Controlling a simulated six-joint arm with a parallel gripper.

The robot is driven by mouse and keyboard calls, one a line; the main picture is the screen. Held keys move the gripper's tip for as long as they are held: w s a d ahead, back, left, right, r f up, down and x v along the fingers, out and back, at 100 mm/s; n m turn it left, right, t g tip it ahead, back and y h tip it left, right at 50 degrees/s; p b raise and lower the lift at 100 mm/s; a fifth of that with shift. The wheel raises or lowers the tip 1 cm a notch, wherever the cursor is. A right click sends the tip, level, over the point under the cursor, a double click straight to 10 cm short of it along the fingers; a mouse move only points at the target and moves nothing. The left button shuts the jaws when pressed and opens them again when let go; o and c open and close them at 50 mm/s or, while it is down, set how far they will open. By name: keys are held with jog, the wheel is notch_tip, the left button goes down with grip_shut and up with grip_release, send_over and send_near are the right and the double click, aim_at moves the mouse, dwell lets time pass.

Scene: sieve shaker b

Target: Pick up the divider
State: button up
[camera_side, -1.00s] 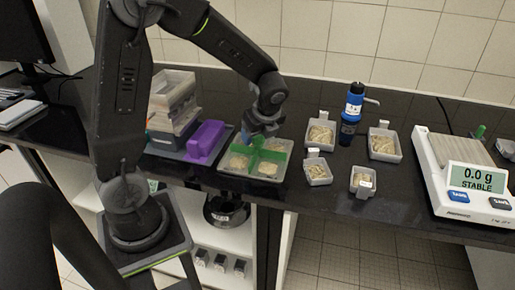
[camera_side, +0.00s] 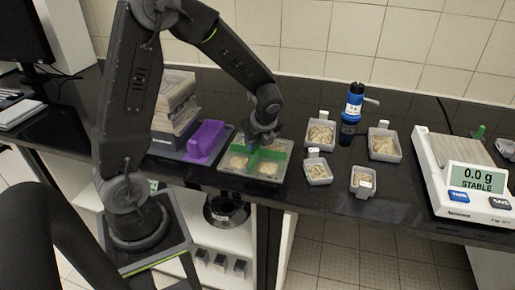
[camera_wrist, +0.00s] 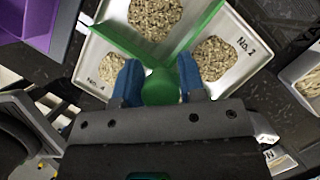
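The divider (camera_side: 254,158) is a green cross of thin walls standing in a pale square tray (camera_side: 247,177), with pale granular samples in the compartments. In the wrist view the divider (camera_wrist: 130,42) has a rounded green knob at its centre. My gripper (camera_side: 262,139) is low over the tray. In the wrist view the blue fingertips of my gripper (camera_wrist: 161,72) are apart, one on each side of the knob. They look open around it; firm contact is not clear. My gripper hides part of the divider and tray.
Several small sample dishes (camera_side: 318,173) and a blue bottle (camera_side: 352,108) stand to the right. A balance (camera_side: 455,176) reading 0.0 g is at the far right.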

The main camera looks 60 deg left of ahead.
jog(key=shift+s+f, duration=0.1)
jog(key=shift+f, duration=0.1)
jog(key=c, duration=0.4)
jog(key=shift+r, duration=0.15)
